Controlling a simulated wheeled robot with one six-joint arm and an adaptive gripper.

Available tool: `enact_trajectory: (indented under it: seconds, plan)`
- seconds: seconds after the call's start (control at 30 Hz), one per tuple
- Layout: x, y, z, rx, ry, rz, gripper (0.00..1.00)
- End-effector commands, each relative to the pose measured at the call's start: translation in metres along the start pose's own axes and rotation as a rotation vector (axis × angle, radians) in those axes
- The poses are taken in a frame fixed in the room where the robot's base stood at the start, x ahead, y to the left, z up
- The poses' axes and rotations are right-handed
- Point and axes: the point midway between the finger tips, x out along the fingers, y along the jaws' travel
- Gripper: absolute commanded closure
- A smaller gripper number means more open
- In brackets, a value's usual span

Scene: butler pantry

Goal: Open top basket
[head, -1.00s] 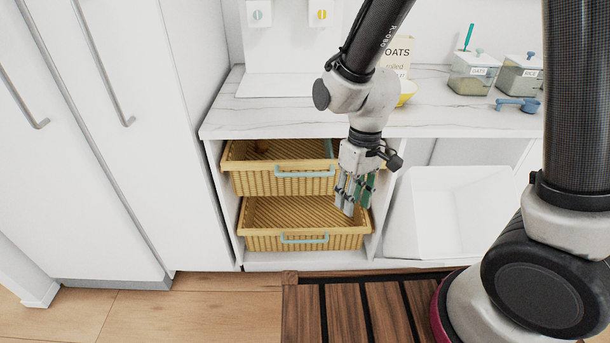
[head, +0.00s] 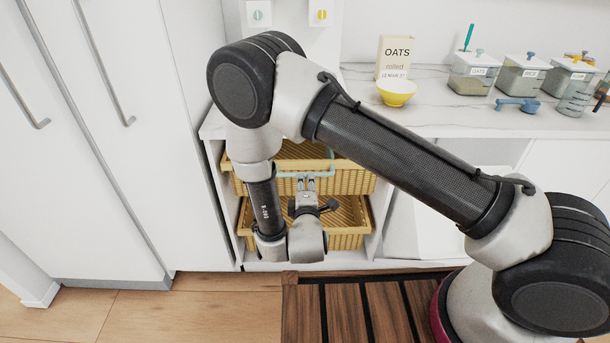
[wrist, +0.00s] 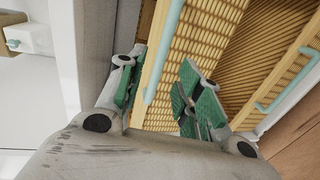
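The top basket (head: 355,181) is a yellow wicker drawer under the counter, with a light teal bar handle (head: 286,174) on its front. My gripper (head: 305,182) is at this handle in the head view. In the wrist view my gripper (wrist: 160,88) is open, and the handle (wrist: 163,50) shows between its two green-padded fingers. I cannot tell whether either finger touches it. My arm hides part of the basket front and much of the lower basket (head: 347,241).
The lower basket's handle (wrist: 288,82) shows at the right of the wrist view. Tall white cabinet doors (head: 120,150) stand left. The counter (head: 440,115) above holds an oats box (head: 394,57), a yellow bowl (head: 397,93) and canisters. The floor in front is free.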

Motion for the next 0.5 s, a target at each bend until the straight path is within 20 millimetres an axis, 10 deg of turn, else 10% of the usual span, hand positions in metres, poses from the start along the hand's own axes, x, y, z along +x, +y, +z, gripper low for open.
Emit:
enact_trajectory:
  seconds: [0.5]
  plan:
    - [0.070, -0.002, 0.000, -0.018, -0.001, -0.006, 0.65]
